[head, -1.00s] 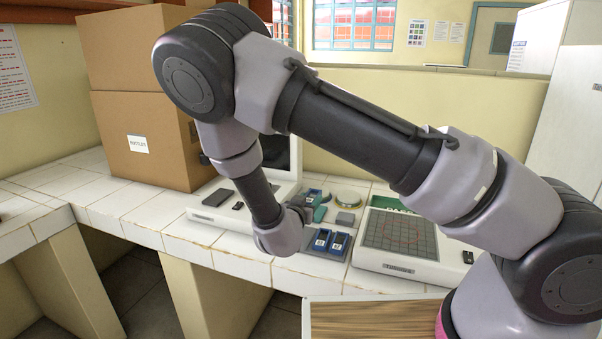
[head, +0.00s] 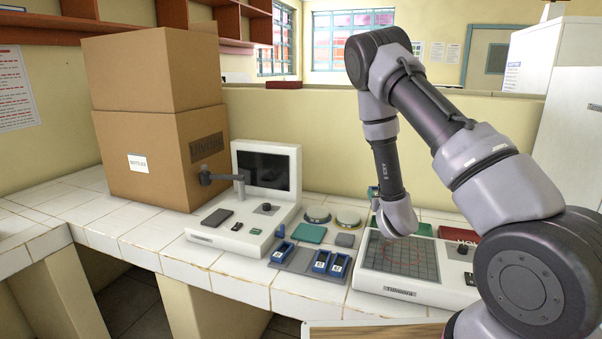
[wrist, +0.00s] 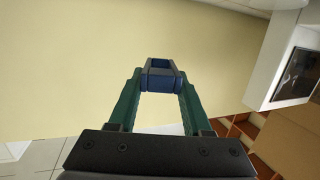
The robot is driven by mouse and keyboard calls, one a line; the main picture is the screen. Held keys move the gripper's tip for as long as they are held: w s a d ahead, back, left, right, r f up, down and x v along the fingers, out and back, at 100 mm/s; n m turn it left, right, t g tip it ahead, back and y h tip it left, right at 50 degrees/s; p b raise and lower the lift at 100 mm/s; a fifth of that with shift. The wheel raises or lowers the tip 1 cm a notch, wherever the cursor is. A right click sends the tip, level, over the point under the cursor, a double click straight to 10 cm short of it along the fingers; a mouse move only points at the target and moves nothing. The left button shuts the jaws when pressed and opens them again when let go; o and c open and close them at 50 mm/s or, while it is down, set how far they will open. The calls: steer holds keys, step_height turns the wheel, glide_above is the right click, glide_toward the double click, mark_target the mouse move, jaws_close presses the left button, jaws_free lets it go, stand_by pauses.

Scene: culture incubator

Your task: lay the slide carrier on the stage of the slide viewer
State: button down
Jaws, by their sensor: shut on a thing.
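A blue slide carrier (wrist: 160,80) is pinched between the green fingertips of my gripper (wrist: 160,88) in the wrist view. In the head view my wrist hides most of the gripper; a small blue-green bit of it or its load (head: 373,192) shows left of the wrist, above the counter. A white device with an upright dark screen (head: 265,168), which looks like the slide viewer, stands on the counter at left. A dark flat plate (head: 217,217), perhaps its stage, lies bare on its base. My gripper is right of it and apart from it.
A grey rack (head: 300,262) holds several blue carriers at the counter front. A white device with a gridded plate (head: 402,258) stands right of it. Round dishes (head: 347,217) and a green pad (head: 309,233) lie behind the rack. Large cardboard boxes (head: 150,160) stand at left.

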steer(key=d, duration=0.3)
steer(key=m+g+h, duration=0.1)
steer(key=m+h, duration=0.2)
steer(key=h, duration=0.2)
glide_above(299, 263)
step_height(299, 263, down, 3)
steer(key=shift+f, duration=4.8)
